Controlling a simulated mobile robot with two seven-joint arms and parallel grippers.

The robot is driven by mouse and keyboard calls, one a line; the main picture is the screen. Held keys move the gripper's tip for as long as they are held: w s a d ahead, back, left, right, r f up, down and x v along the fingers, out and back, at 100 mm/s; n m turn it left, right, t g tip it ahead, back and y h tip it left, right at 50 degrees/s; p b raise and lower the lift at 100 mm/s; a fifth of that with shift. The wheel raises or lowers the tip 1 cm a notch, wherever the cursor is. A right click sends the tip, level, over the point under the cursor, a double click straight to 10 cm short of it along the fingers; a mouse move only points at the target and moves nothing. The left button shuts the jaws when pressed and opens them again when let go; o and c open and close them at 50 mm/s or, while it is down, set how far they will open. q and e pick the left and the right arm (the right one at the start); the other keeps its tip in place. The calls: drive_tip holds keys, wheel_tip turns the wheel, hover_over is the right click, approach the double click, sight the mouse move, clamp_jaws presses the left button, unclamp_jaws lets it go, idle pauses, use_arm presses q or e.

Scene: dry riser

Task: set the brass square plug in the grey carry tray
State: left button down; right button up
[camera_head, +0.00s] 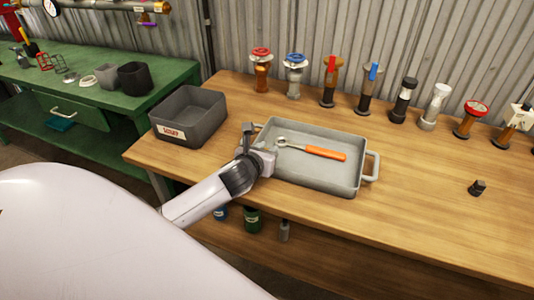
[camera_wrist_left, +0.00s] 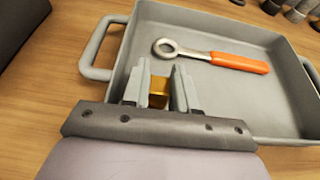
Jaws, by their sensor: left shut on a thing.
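The grey carry tray (camera_head: 325,180) sits on the wooden bench, a handle at each end, and it fills much of the left wrist view (camera_wrist_left: 235,105). A ring-ended wrench with an orange handle (camera_head: 320,151) lies in it. My left gripper (camera_head: 249,135) is over the tray's left end. In the left wrist view its fingers (camera_wrist_left: 160,92) are shut on a small brass piece, the brass square plug (camera_wrist_left: 160,84). Most of the plug is hidden by the fingers. I cannot tell whether it touches the tray floor. My right gripper is not in view.
A dark grey scrap bin (camera_head: 190,118) stands left of the tray. Several valves and fittings line the bench's back edge. A small dark fitting (camera_head: 478,188) lies at the right. The bench right of the tray is mostly clear. A green workbench (camera_head: 60,100) stands at the left.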

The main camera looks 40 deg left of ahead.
use_arm(q)
drive_tip(key=shift+f, duration=0.2)
drive_tip(key=shift+f, duration=0.15)
drive_tip(key=c, duration=0.9)
unclamp_jaws()
drive_tip(key=shift+r, duration=0.2)
drive_tip(key=p+v, duration=0.1)
drive_tip(key=v, duration=1.1)
